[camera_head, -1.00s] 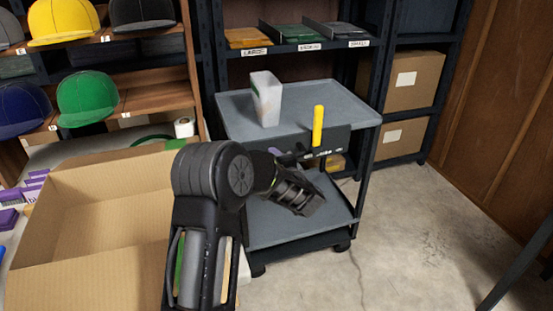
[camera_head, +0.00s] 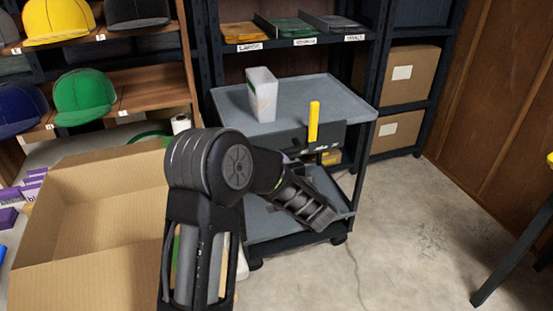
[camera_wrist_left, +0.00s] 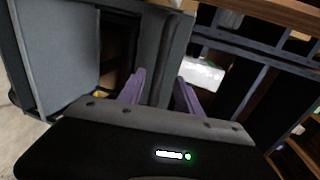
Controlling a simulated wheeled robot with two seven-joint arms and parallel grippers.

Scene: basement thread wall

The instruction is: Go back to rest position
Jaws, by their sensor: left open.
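My left arm rises from the bottom of the head view, bends at a large black elbow joint, and its forearm points right in front of the grey cart (camera_head: 350,101). My left gripper (camera_wrist_left: 160,76) shows in the left wrist view with two purple fingers apart and nothing between them. In the head view the gripper is mostly hidden behind the forearm; only a bit of purple shows beside the cart. My right gripper is not in view.
An open, empty-looking cardboard box (camera_head: 110,210) stands left of my arm. A white container (camera_head: 263,95) stands on the cart's top, and a yellow handle (camera_head: 314,121) rises at its front. Cap shelves are at the back left. Concrete floor at the right is clear.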

